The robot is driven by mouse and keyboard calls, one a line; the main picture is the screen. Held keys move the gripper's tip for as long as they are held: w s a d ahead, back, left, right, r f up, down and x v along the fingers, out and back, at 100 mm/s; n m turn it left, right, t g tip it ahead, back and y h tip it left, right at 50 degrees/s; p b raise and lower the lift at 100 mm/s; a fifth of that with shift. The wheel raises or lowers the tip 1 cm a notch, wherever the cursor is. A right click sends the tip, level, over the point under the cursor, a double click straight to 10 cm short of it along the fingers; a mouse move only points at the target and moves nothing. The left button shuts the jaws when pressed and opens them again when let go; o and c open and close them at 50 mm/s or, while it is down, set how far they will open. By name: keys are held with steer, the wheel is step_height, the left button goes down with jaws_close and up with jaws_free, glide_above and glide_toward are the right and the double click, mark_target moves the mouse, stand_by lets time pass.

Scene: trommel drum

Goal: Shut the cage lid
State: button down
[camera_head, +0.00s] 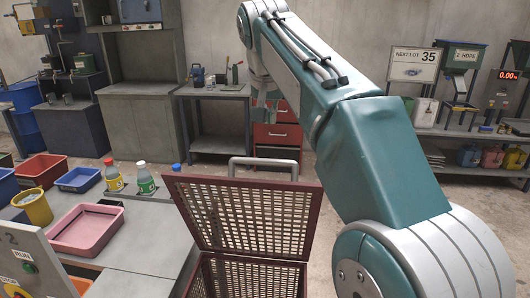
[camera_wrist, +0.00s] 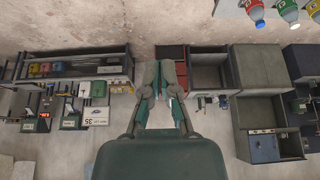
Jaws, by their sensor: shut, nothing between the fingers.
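The cage lid (camera_head: 243,214) is a dark red perforated panel with a grey bar handle (camera_head: 263,161) on its top edge. It stands open, raised steeply above the cage (camera_head: 247,277), whose perforated body shows at the bottom of the head view. My gripper (camera_head: 265,101) is beyond and above the handle in the picture, apart from the lid and partly hard to make out. In the wrist view my gripper (camera_wrist: 166,68) has its fingers together with nothing between them. The lid and cage are not visible in the wrist view.
Left of the cage is a bench (camera_head: 140,235) with a pink tray (camera_head: 87,229), a yellow bucket (camera_head: 35,207), a blue tray (camera_head: 78,179) and bottles (camera_head: 146,180). A red drawer cabinet (camera_head: 277,136) stands behind. Shelving (camera_head: 470,135) lines the right wall. Open floor lies between.

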step_height(320, 180, down, 9)
steer(key=w, duration=0.1)
steer(key=shift+a+f, duration=0.15)
steer(key=shift+a, duration=0.3)
stand_by(0.4)
steer(key=shift+w, duration=0.1)
